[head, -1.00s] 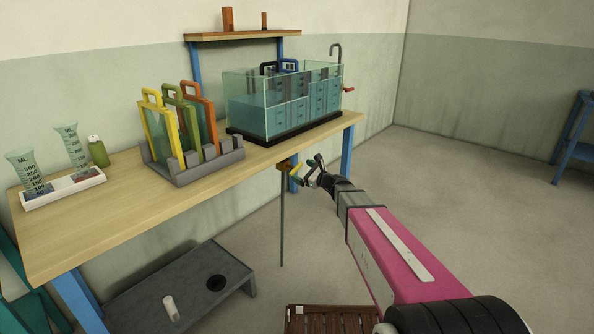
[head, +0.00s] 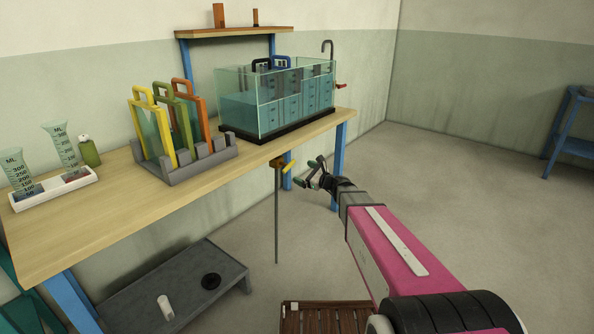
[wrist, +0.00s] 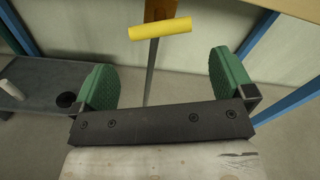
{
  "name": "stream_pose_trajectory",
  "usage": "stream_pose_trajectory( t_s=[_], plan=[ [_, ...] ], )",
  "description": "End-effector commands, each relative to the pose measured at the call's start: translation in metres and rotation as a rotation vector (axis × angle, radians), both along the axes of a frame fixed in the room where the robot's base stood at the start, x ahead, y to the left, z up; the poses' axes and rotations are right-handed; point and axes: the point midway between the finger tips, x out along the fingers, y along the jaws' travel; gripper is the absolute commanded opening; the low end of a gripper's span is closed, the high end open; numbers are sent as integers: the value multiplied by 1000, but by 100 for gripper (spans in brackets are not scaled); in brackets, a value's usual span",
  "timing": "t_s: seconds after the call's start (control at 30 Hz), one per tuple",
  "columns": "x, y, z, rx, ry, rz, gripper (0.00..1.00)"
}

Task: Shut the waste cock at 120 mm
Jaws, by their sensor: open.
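The waste cock shows as a yellow bar handle (head: 288,164) by a brown block under the table's front edge, above a thin upright grey pipe (head: 277,220). In the wrist view the yellow handle (wrist: 160,29) lies crosswise, nearly level, at the top centre beyond the fingertips. My gripper (head: 316,174) is just right of the handle and apart from it. Its green-padded fingers (wrist: 163,80) are spread wide, with nothing between them. The glass flume tank (head: 277,100), partly filled with water, stands on the table above. I cannot read any 120 mm mark.
The wooden table (head: 105,215) holds a rack (head: 188,160) of yellow, green and orange framed plates, and a white tray (head: 55,190) with measuring cups. A low grey bench (head: 180,285) and a slatted brown crate (head: 325,318) stand below.

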Motion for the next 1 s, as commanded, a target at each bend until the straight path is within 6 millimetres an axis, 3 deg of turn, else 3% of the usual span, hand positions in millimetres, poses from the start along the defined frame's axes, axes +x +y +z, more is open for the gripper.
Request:
stream_pose_trajectory(
  t_s=[0.17,0.7,1.0],
  plan=[
    [9,10,0,0,-1,1,100],
    [60,76,0,1,-1,0,100],
    [66,84,1,0,0,-1,100]
  ],
)
